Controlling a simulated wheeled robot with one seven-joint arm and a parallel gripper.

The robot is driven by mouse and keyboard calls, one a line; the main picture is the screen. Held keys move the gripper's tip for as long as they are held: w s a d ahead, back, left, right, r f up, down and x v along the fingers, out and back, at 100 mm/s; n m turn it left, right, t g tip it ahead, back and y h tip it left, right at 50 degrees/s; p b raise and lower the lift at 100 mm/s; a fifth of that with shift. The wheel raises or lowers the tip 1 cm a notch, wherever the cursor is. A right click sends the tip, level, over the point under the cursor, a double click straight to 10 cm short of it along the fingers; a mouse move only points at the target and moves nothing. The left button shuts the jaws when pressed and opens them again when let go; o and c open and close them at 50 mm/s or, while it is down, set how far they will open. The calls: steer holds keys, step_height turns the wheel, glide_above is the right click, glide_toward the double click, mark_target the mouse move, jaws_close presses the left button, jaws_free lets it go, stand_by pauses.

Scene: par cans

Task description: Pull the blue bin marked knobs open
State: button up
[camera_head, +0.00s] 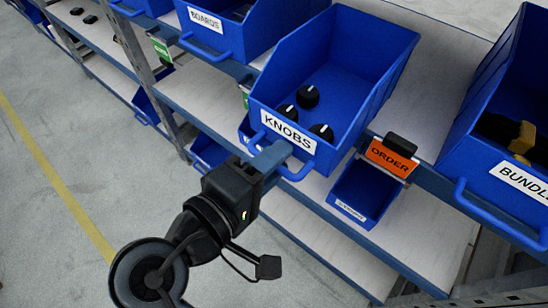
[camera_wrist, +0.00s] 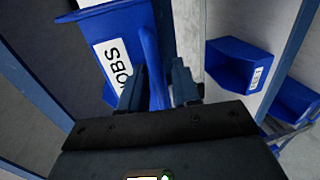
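The blue bin marked KNOBS (camera_head: 360,50) sits on the upper shelf with its labelled front past the shelf edge. Three black knobs (camera_head: 307,96) show inside it. A blue bar handle (camera_head: 294,174) runs along its front, below the label. My gripper (camera_head: 273,157) is at the left part of this handle. In the wrist view the bin (camera_wrist: 92,50) is at upper left, and its handle (camera_wrist: 152,60) stands between the two fingers of my gripper (camera_wrist: 160,85). The fingers look open, with a gap on the handle's right side. Contact on the left is unclear.
A BOARDS bin (camera_head: 215,40) stands to the left and a BUNDLE bin (camera_head: 505,165) to the right. An orange ORDER sign (camera_head: 390,158) hangs on the shelf edge beside the KNOBS bin. A smaller blue bin (camera_head: 362,195) is on the shelf below. The floor (camera_head: 50,210) at left is clear.

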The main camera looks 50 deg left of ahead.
steer(key=b+v, duration=0.1)
steer(key=v, duration=0.6)
steer(key=shift+s, duration=0.35)
steer(key=shift+r, duration=0.15)
steer(key=w+d+f+m+g, duration=0.1)
steer(key=w+d+f+g, duration=0.15)
steer(key=d+f, duration=0.4)
steer(key=w+d+f+m+g, duration=0.1)
steer(key=w+d+f+m, duration=0.15)
steer(key=d+f, duration=0.45)
steer(key=s+d+f+m, duration=0.25)
steer(key=d+m, duration=0.25)
steer(key=d, duration=0.8)
steer(key=s+d+r+m+t+h, duration=0.3)
steer(key=s+d+r+m, duration=0.7)
steer(key=d, duration=0.4)
steer(key=shift+s+r+m+h, duration=0.4)
steer(key=shift+r+m, duration=0.1)
steer(key=shift+m, duration=0.65)
